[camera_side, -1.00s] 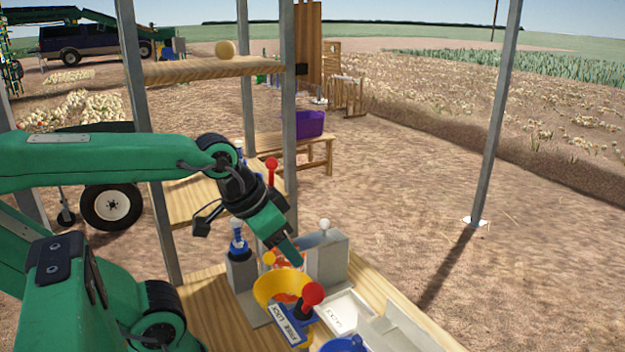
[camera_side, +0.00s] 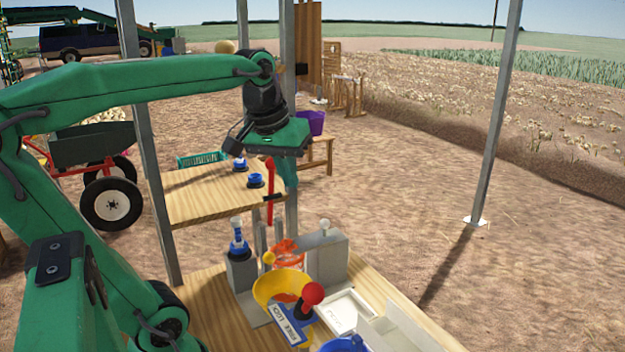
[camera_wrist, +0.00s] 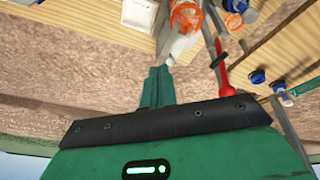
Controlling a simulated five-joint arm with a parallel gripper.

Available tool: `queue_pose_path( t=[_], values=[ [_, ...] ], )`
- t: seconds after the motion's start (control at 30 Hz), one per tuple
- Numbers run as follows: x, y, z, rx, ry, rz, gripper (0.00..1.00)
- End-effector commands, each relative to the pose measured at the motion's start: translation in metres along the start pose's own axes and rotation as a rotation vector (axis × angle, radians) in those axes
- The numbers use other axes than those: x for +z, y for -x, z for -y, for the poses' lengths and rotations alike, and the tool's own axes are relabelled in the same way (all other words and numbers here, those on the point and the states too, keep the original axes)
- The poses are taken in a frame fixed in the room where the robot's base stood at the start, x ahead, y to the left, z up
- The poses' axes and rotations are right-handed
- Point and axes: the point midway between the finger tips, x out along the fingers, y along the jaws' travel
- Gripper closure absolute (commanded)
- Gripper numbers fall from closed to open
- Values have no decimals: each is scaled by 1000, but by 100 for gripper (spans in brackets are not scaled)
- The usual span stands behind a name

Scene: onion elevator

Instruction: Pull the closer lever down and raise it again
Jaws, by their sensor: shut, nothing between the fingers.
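My gripper (camera_side: 286,150) is high above the bench, shut and empty; in the wrist view its fingers (camera_wrist: 157,80) are together, pointing up the picture. A red-handled lever (camera_side: 269,178) stands upright just below and left of my gripper in the side view. In the wrist view this lever (camera_wrist: 225,75) lies to the right of my fingers, apart from them. A second lever with a round red knob (camera_side: 313,293) stands at the front by a blue and white label. Which one is the closer lever I cannot tell for sure. My gripper holds neither.
A yellow funnel (camera_side: 272,287) and orange net (camera_side: 287,252) sit between grey blocks. Blue knobs (camera_side: 255,181) are on the rear shelf. Metal posts (camera_side: 148,150) rise around the bench.

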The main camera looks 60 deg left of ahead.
Motion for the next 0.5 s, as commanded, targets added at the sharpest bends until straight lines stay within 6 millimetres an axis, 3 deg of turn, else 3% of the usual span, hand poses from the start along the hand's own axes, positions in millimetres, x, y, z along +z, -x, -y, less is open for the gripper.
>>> queue_pose_path(
  t=[0.1, 0.5],
  values=[
    [-28, 13, 14, -35, 149, 31, 100],
    [-102, 49, 74, -150, 645, 126, 100]
  ],
)
